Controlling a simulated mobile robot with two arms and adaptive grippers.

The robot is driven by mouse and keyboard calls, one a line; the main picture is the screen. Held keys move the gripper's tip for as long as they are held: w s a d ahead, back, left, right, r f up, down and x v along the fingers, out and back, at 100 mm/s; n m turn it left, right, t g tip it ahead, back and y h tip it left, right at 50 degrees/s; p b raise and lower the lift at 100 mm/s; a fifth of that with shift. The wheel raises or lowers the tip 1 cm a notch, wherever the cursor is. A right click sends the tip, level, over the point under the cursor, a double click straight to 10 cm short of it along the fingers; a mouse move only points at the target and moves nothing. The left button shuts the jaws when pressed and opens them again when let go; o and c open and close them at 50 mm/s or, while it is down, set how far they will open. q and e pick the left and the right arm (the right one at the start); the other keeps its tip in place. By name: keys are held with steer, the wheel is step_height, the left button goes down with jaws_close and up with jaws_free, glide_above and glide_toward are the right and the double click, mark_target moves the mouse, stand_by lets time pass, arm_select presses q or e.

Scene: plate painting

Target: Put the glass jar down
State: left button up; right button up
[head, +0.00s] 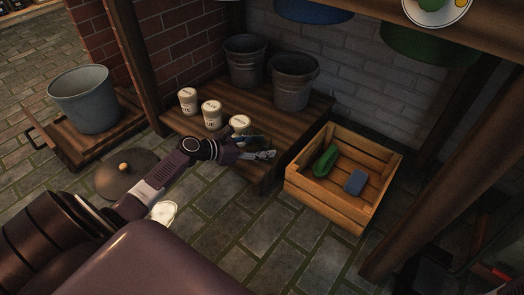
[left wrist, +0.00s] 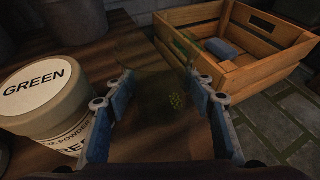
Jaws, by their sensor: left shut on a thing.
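My left gripper (head: 262,154) is at the front right part of the low wooden platform (head: 200,135), beside the nearest white tub. In the left wrist view, its blue fingers (left wrist: 160,108) are shut around a see-through glass jar (left wrist: 150,65). A small yellow-green clump shows through the glass. The jar is over the platform's boards; I cannot tell whether its base touches them. In the head view the jar is too faint to make out clearly. My right gripper is not in view.
A tub labelled GREEN (left wrist: 45,95) stands close left of the fingers. Two more tubs (head: 188,97) and dark buckets (head: 292,80) stand on the platform. A wooden crate (head: 350,215) with a green thing and a blue block is to the right.

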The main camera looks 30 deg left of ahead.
arm_select(q)
steer(key=shift+f, duration=0.1)
steer(key=o, duration=1.1)
